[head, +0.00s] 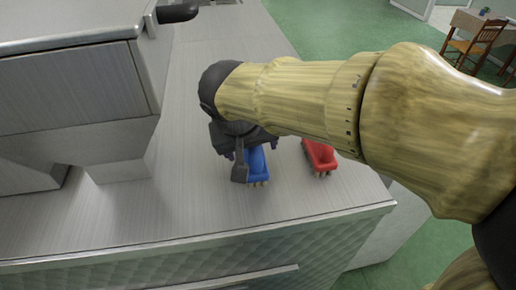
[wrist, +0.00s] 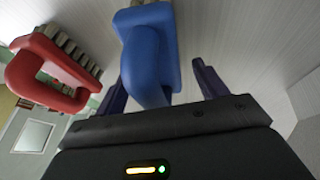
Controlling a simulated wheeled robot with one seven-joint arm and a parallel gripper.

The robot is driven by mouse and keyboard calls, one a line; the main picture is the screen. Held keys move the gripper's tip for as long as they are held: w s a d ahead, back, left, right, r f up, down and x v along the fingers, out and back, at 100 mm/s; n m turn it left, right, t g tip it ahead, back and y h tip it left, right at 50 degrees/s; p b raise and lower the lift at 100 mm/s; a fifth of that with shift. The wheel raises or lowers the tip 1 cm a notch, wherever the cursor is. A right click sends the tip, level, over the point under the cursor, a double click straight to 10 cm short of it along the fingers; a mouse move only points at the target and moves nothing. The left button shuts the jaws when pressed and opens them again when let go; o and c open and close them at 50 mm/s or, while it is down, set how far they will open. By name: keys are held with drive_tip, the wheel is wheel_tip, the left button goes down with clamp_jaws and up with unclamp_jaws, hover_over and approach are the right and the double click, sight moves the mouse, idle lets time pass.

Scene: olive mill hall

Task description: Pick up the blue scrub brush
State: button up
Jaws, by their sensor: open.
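The blue scrub brush (head: 257,166) lies on the metal counter in the head view, bristles towards the counter's front edge, partly hidden by my gripper. In the wrist view the blue brush (wrist: 149,55) shows its handle between the two dark fingers. My gripper (head: 235,153) is over the brush from above in the head view. In the wrist view my gripper (wrist: 160,85) is open, with a finger on each side of the blue handle. I cannot tell whether either finger touches it.
A red scrub brush (head: 319,156) lies to the right of the blue one; it also shows in the wrist view (wrist: 45,75). A large metal machine (head: 75,85) stands on the left of the counter (head: 150,215). A table with a wooden chair (head: 475,42) is far off at the right.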

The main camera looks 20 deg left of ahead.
drive_tip(key=c, duration=1.1)
drive_tip(key=shift+r, duration=0.1)
drive_tip(key=shift+c, duration=0.2)
